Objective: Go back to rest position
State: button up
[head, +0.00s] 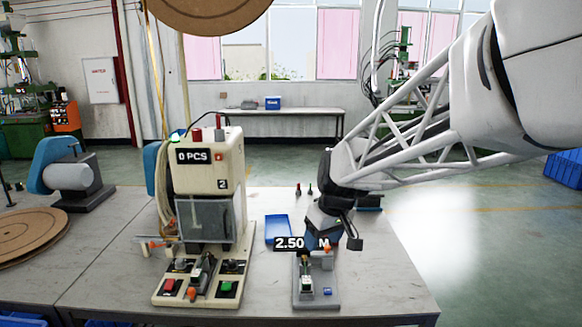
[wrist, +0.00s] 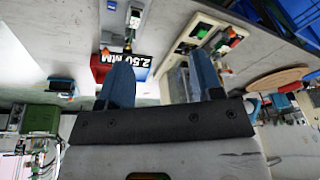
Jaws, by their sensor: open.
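My gripper (head: 334,230) hangs over the table on the right in the head view, just above and behind the small grey fixture (head: 318,298) with the "2.50 NM" label (head: 290,243). In the wrist view its two blue fingers (wrist: 161,68) stand well apart with nothing held between them. The label also shows in the wrist view (wrist: 122,59), upside down beside the left finger. My arm reaches in from the upper right of the head view.
A cream machine (head: 208,160) marked "0 PCS" stands left of my gripper, with a button panel in front. A blue tray (head: 278,229) lies between them. A blue-and-grey device (head: 70,178) and round brown boards (head: 30,236) are at left. The table's right side (head: 385,275) is clear.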

jog(key=s+d+m+h, duration=0.1)
jog(key=s+d+m, duration=0.2)
jog(key=s, duration=1)
jog(key=s+d+m+h, duration=0.1)
jog(key=s+d+m, duration=0.2)
jog(key=s+d, duration=0.5)
jog(key=s, duration=0.6)
jog(key=shift+s+f, duration=0.2)
jog(key=shift+f, duration=0.2)
